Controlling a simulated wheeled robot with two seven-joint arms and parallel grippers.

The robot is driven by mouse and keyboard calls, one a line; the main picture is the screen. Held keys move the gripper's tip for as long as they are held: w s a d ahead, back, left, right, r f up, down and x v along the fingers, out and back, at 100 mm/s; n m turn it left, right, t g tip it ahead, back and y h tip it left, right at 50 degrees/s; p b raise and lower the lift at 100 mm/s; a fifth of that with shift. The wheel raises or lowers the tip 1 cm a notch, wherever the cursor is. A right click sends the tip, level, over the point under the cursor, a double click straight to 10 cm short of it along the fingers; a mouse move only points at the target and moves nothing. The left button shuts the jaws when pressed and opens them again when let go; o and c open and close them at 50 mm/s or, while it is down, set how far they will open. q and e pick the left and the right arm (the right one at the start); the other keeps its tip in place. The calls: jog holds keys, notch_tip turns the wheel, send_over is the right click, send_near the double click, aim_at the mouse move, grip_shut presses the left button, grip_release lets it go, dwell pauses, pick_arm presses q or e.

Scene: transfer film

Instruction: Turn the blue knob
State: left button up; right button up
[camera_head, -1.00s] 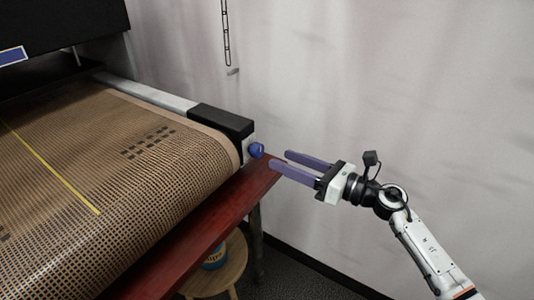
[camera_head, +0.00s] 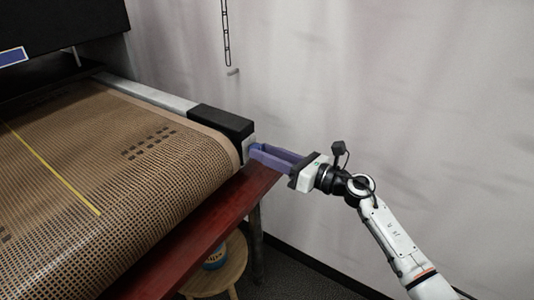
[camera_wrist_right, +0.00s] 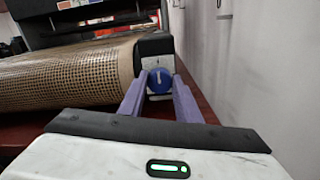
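The blue knob (camera_wrist_right: 159,81) sits on the end face of the conveyor's black and white end block (camera_head: 222,124). It carries a pale upright mark in the right wrist view. In the head view the knob is mostly hidden by my right gripper (camera_head: 257,150). The right gripper's purple fingers are apart in the right wrist view (camera_wrist_right: 156,84), with the knob between their tips. I cannot tell whether the fingers touch it. My left gripper is not in view.
The mesh conveyor belt (camera_head: 110,170) lies to the left, above a red-brown table edge (camera_head: 215,220). A round wooden stool (camera_head: 233,268) stands below. A pale wall (camera_head: 400,90) is behind. A chain (camera_head: 227,35) hangs near the wall. The space right of the table is free.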

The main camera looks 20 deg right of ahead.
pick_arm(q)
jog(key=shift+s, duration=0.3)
pick_arm(e)
jog(key=shift+m, duration=0.3)
